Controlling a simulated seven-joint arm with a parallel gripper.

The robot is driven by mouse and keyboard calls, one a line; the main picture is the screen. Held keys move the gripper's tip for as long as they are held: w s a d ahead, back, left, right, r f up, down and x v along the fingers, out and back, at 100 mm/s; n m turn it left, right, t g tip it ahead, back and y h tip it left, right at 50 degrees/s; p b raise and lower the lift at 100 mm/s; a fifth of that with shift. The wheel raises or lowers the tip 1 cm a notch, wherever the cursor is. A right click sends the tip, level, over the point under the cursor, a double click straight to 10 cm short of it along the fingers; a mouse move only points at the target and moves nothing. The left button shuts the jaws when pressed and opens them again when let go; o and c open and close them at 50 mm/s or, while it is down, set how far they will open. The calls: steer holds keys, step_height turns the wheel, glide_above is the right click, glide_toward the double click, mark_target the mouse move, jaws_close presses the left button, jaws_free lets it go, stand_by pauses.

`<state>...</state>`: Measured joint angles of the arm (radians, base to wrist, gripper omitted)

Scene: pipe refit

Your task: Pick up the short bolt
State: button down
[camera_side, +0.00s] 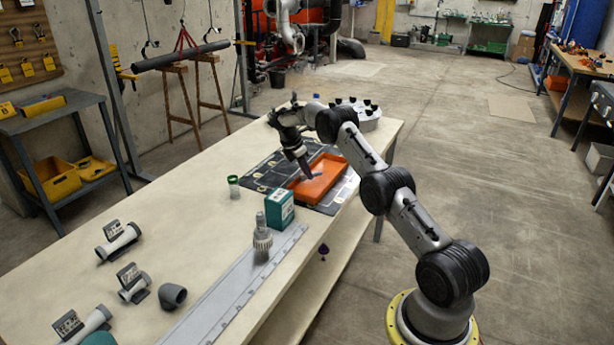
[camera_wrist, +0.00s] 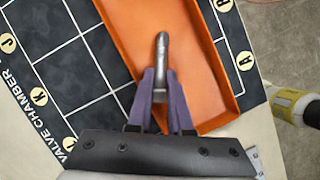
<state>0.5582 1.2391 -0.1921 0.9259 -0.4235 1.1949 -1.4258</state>
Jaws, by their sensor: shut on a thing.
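A grey metal bolt (camera_wrist: 161,50) shows in the wrist view, its rounded end pointing away from me. My gripper (camera_wrist: 163,80) has its two purple fingers shut on the bolt, one on each side. The fingers hide part of the bolt's near end. Behind it lies the orange tray (camera_wrist: 204,55). In the side view my gripper (camera_side: 308,178) points down into the orange tray (camera_side: 335,170). The bolt is too small there to make out clearly, and whether it touches the tray floor I cannot tell.
The tray lies on a dark marked mat (camera_side: 262,172) on the workbench. A green box (camera_side: 280,209), a small green-and-white cup (camera_side: 234,187) and a grey ribbed fitting (camera_side: 262,240) stand nearby. A grey holder with dark pieces (camera_side: 362,116) sits at the far end.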

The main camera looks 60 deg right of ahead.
steer(key=s+a+r, duration=0.9)
steer(key=s+r, duration=0.1)
steer(key=r, duration=0.2)
step_height(320, 180, up, 8)
steer(key=y, duration=0.1)
steer(key=w+a+f+m+t, duration=0.1)
steer(key=w+a+m+t, duration=0.2)
steer(key=m+t, duration=0.6)
steer(key=w+m, duration=0.2)
steer(key=m, duration=0.4)
steer(key=shift+w+f+t+y, duration=0.3)
steer(key=shift+f+t+y, duration=0.1)
steer(key=shift+s, duration=0.15)
steer(key=shift+d+m, duration=0.1)
steer(key=shift+m, duration=0.2)
